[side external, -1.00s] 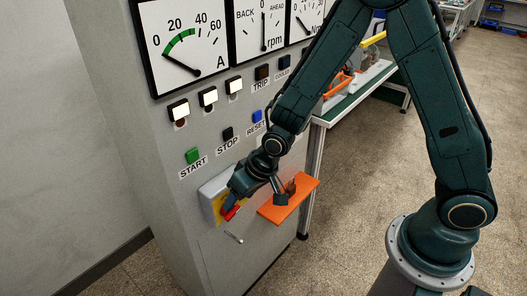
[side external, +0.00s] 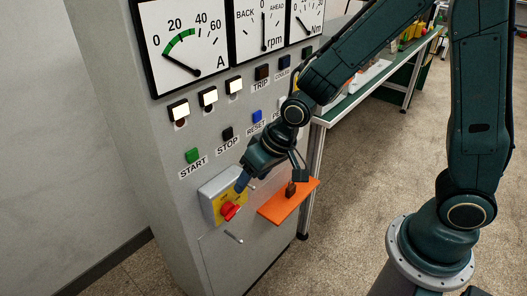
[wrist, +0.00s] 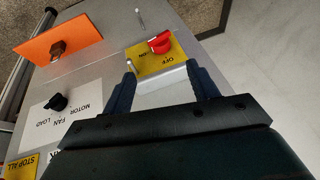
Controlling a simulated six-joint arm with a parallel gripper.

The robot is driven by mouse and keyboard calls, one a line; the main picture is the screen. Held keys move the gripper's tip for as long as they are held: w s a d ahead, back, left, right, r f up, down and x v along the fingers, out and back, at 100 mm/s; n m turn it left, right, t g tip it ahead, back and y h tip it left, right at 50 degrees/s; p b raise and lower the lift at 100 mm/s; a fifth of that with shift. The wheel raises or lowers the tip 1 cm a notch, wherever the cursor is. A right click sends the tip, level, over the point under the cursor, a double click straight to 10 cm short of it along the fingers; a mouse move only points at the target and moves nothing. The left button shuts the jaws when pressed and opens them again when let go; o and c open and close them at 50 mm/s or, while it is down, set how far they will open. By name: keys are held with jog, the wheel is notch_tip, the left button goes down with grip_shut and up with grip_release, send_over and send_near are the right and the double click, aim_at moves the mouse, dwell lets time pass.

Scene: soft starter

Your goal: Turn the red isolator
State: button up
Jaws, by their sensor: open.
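The red isolator (side external: 230,210) is a red rotary handle on a yellow plate (side external: 213,209), fixed to a grey box on the cabinet front. In the wrist view the red handle (wrist: 160,42) sits beyond my fingertips, on the yellow plate (wrist: 145,62) marked ON and OFF. The handle appears tilted across the plate; which mark it points to is hard to tell. My gripper (side external: 242,182) is just above the handle in the side view, apart from it. In the wrist view my gripper (wrist: 160,72) has its two fingers spread, with nothing between them.
A small metal handle (side external: 234,237) is below the isolator. Push buttons and gauges fill the panel above. A green-topped bench (side external: 350,101) stands behind to the right.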

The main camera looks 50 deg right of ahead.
jog(key=shift+w+n, duration=0.15)
jog(key=shift+n, duration=0.15)
jog(key=c, duration=1.3)
jog(key=w+n, duration=0.1)
jog(key=n, duration=0.1)
jog(key=n+g+y, duration=0.1)
jog(key=shift+w+r+n, duration=0.1)
jog(key=shift+w+n, duration=0.3)
jog(key=w+d+r+n+g+y, duration=0.2)
jog(key=w+d+n+g+y, duration=0.1)
jog(key=n, duration=1.1)
jog(key=shift+w+d+r+g, duration=0.3)
jog(key=shift+d+r, duration=0.1)
jog(key=shift+d, duration=0.4)
